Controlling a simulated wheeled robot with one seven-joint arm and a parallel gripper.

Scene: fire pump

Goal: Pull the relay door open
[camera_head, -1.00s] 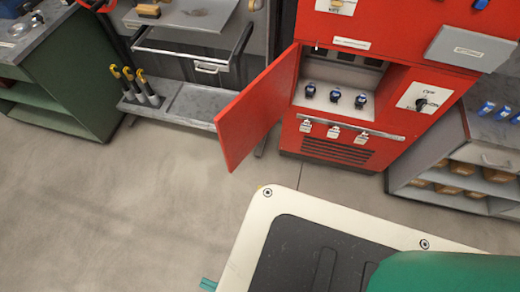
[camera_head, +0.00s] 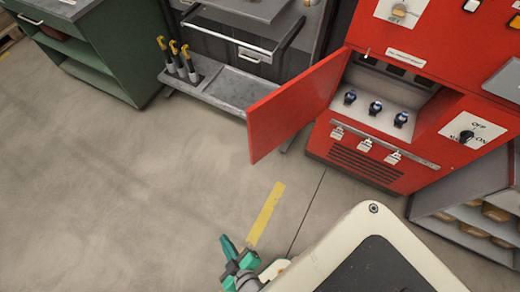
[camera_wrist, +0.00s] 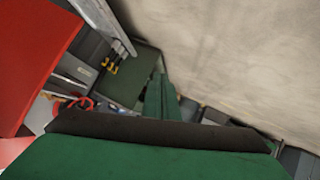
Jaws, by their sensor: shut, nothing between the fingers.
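The red relay door (camera_head: 292,108) stands swung wide open on the left side of the red cabinet (camera_head: 465,110). Its opening shows a shelf with three dark blue-black knobs (camera_head: 375,107). My green gripper (camera_head: 229,246) is low in the head view, in front of the door and apart from it, partly hidden by my body. In the wrist view my gripper's green fingers (camera_wrist: 161,98) are together with nothing between them. A red panel (camera_wrist: 32,55), likely the door, fills the left of the wrist view.
A grey metal rack (camera_head: 215,90) with yellow-black handled tools (camera_head: 175,57) stands behind the door. A green bench (camera_head: 105,55) is at the upper left. A grey shelf unit (camera_head: 470,225) is at right. Open concrete floor (camera_head: 120,190) lies left, with a yellow stripe (camera_head: 265,215).

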